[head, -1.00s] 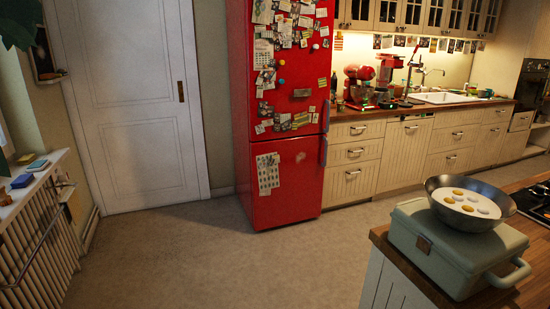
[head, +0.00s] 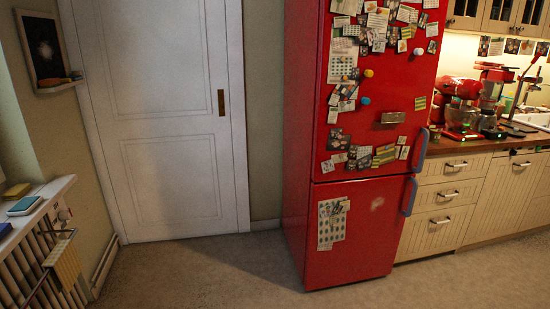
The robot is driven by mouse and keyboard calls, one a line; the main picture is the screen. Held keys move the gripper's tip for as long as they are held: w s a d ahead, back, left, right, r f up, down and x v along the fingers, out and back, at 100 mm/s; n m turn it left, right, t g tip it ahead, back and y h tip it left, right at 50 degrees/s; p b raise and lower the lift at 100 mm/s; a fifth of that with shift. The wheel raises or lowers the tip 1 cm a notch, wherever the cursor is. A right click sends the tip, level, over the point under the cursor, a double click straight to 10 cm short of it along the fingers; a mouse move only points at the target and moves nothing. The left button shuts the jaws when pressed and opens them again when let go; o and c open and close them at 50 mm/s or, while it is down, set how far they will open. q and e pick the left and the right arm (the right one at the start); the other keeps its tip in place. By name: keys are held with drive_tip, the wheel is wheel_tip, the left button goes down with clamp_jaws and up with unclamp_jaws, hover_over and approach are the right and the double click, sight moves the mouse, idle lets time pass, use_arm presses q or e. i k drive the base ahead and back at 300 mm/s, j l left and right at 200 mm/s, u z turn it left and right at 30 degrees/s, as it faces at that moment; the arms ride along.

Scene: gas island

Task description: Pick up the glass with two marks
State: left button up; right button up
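No glass with two marks can be made out in the head view. Neither of my grippers is in view. Small items stand on the counter beside the fridge, among them a red stand mixer (head: 462,100) and a glass-like vessel (head: 489,117), but I cannot tell any marks on it.
A red fridge (head: 352,225) covered with papers and magnets stands right of centre. A white door (head: 160,120) is at the left. Cream drawers (head: 445,195) under a wooden counter (head: 450,157) run to the right. A radiator shelf (head: 45,200) is at the far left. The floor (head: 200,280) is clear.

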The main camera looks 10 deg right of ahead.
sight(435, 132)
drive_tip(key=i+l+z, duration=0.15)
drive_tip(key=i+z, duration=0.3)
drive_tip(key=i, duration=0.15)
drive_tip(key=i+z, duration=0.45)
drive_tip(key=i, duration=0.15)
drive_tip(key=i+j+z, duration=0.25)
drive_tip(key=i+z, duration=0.25)
drive_tip(key=i, duration=0.05)
